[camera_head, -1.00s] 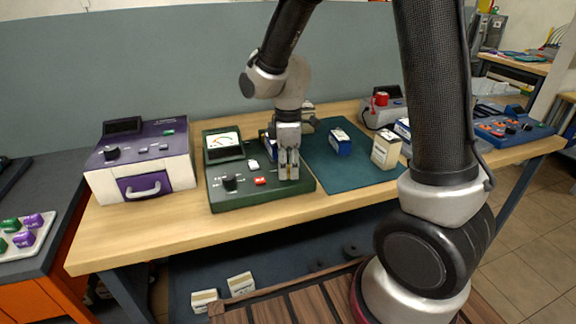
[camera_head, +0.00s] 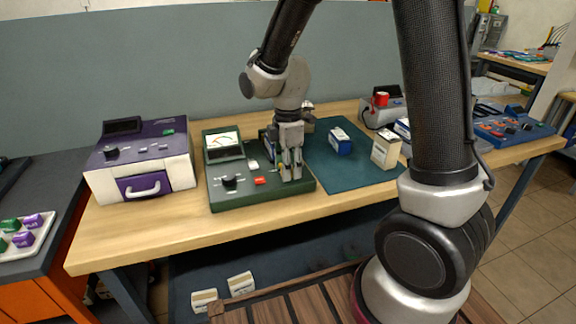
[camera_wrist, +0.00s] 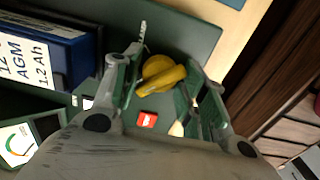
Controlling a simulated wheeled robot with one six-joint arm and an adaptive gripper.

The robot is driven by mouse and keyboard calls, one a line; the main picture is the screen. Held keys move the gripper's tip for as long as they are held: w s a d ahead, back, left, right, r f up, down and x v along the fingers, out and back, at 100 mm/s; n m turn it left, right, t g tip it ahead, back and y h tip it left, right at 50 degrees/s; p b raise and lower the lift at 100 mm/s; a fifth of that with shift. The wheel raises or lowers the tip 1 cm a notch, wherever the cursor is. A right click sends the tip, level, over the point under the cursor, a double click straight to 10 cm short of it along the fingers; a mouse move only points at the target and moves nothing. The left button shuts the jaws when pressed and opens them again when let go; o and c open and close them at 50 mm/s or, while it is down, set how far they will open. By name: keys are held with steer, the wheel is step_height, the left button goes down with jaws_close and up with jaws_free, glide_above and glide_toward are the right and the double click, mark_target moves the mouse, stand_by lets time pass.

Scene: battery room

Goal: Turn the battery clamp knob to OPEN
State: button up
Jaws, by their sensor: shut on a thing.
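My gripper (camera_head: 290,170) points down at the right part of the green battery tester (camera_head: 250,197). In the wrist view, my gripper's fingers (camera_wrist: 168,68) are on either side of the yellow clamp knob (camera_wrist: 160,76), and the gripper is shut on it. The knob has a round base and a raised bar. In the head view the fingers hide the knob. A blue and white battery marked AGM (camera_wrist: 45,50) sits beside the knob on the tester. I cannot read any OPEN mark.
The tester has a black dial (camera_head: 230,182), a red button (camera_head: 260,180) and a meter (camera_head: 222,141). A purple and white device (camera_head: 140,165) stands left. A blue battery (camera_head: 340,141) and a white box (camera_head: 386,150) stand on the green mat (camera_head: 330,172) at right.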

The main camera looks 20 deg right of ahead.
steer(key=o, duration=0.9)
step_height(320, 180, up, 12)
steer(key=shift+r, duration=0.1)
steer(key=s+d+r+m+t, duration=0.1)
steer(key=s+d+r+m, duration=0.1)
steer(key=s+d+m, duration=0.3)
steer(key=s+d+r+m+t, duration=0.2)
steer(key=s+d+m, duration=0.3)
steer(key=s+m, duration=0.2)
steer(key=s+d+r+m+t, duration=0.1)
steer(key=s+d+r+m, duration=0.1)
steer(key=s+d+m, duration=0.2)
steer(key=shift+s+d+r+m, duration=0.2)
steer(key=shift+s+m, duration=0.35)
steer(key=shift+s, duration=0.2)
steer(key=shift+s+d+r+m, duration=0.2)
steer(key=shift+s+m, duration=0.35)
steer(key=shift+s, duration=0.2)
